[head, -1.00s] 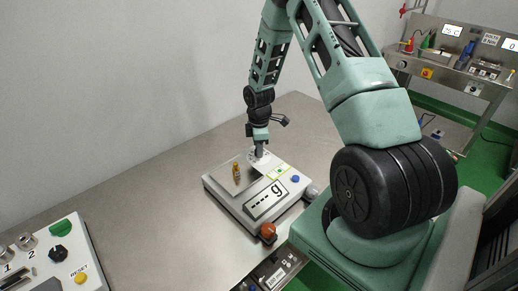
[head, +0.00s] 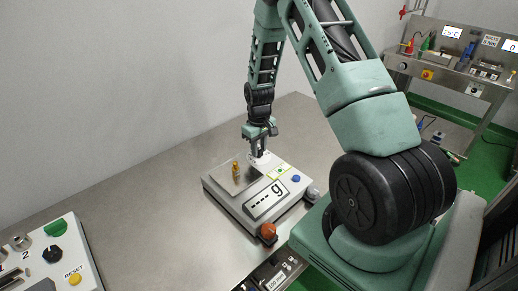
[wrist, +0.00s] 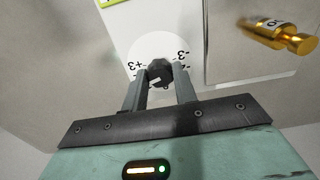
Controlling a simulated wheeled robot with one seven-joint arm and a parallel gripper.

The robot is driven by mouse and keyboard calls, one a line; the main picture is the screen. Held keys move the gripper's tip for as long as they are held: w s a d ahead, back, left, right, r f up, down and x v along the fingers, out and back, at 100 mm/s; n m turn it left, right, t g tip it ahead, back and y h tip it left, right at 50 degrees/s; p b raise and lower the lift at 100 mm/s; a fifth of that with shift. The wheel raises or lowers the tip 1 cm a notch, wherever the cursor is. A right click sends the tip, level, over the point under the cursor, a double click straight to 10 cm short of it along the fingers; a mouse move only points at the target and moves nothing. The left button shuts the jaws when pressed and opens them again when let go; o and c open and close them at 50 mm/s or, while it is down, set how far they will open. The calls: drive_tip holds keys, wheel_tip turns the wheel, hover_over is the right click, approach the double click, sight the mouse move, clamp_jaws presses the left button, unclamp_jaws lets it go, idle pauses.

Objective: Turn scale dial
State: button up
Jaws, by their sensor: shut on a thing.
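The scale (head: 225,203) stands on the steel table, with a display reading "---- g". Its dial (wrist: 159,72) is a dark faceted knob on a white disc marked with numbers, including +3 and -3. My gripper (wrist: 158,82) is shut on the knob, with one finger on each side of it. In the head view my gripper (head: 258,152) points down at the scale's back part and hides most of the dial.
A control panel (head: 62,237) with a RESET button lies at the lower left. The table between panel and scale is clear. A second bench (head: 455,68) stands behind at the right.

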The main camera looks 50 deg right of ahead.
sight(259, 150)
drive_tip(key=m, duration=0.5)
drive_tip(key=shift+m+b, duration=0.3)
idle(0.4)
drive_tip(key=o, duration=1)
drive_tip(key=shift+r, duration=0.1)
wheel_tip(259, 150, up, 17)
drive_tip(key=shift+r+b, duration=0.15)
drive_tip(key=shift+b, duration=0.85)
